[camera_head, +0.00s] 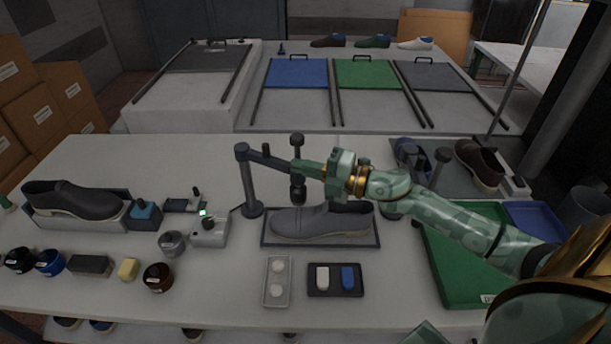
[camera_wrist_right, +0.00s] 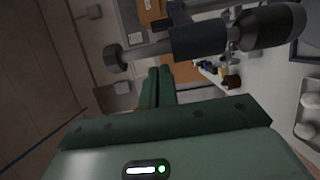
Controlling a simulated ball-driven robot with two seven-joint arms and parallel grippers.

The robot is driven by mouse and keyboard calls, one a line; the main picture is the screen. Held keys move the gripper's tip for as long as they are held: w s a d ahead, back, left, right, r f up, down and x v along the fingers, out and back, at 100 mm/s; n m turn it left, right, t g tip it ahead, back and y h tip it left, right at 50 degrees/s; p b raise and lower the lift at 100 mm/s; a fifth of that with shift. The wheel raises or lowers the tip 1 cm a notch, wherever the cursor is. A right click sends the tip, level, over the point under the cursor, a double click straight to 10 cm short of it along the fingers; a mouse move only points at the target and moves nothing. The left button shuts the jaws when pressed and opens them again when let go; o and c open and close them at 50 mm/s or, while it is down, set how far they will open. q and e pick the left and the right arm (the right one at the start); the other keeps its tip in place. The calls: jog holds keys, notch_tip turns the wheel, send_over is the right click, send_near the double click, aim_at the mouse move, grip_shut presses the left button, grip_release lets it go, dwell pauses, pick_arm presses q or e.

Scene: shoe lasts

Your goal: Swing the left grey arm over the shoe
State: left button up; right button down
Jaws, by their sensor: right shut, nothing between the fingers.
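A grey shoe (camera_head: 312,222) lies on a dark tray (camera_head: 266,242) in the middle of the table. The left grey arm (camera_head: 265,160) is carried by an upright post (camera_head: 248,185) at the tray's left. It reaches right, and its dark cylindrical end hangs above the toe half of the shoe. My right gripper (camera_head: 300,168) is shut and empty, its fingertips beside the arm's end; whether they touch is unclear. In the right wrist view the shut fingers (camera_wrist_right: 158,87) point toward the dark arm (camera_wrist_right: 200,40), which crosses close by. My left gripper is not in view.
A second post (camera_head: 441,165) stands to the right, partly behind my right arm. A green tray (camera_head: 437,262) lies under my forearm. A pale tray (camera_head: 278,281) and a dark tray (camera_head: 335,280) with small blocks lie in front. Another dark shoe (camera_head: 75,200) stands at left.

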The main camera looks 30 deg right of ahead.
jog(key=s+a+r+p, duration=0.3)
jog(key=s+a+r, duration=0.4)
jog(key=s, duration=0.5)
notch_tip(320, 180, up, 2)
jog(key=shift+a+p, duration=0.15)
jog(key=shift+p, duration=0.25)
jog(key=shift+f, duration=0.1)
